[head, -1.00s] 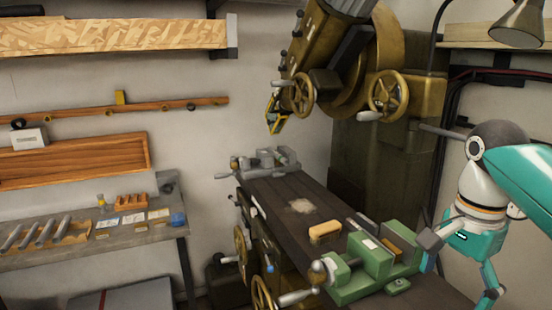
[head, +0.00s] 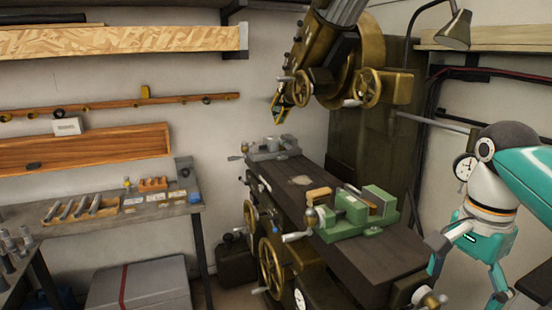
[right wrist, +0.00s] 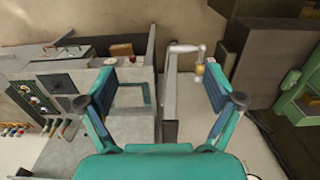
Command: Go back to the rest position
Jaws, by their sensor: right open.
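My right gripper (head: 468,280) hangs at the right of the head view, in front of and to the right of the milling machine's table. Its teal fingers are spread. In the right wrist view the right gripper (right wrist: 158,88) is open, with nothing between its fingers. The green vise (head: 350,212) sits on the dark machine table (head: 372,258), apart from the gripper. Green metal also shows at the right edge of the right wrist view. My left gripper is in neither view.
The milling machine (head: 345,60) fills the middle, with handwheels (head: 271,268) sticking out in front. A workbench (head: 165,208) with several small parts stands at the left wall. A grey case (head: 140,288) lies on the floor before it. A lamp (head: 455,30) hangs upper right.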

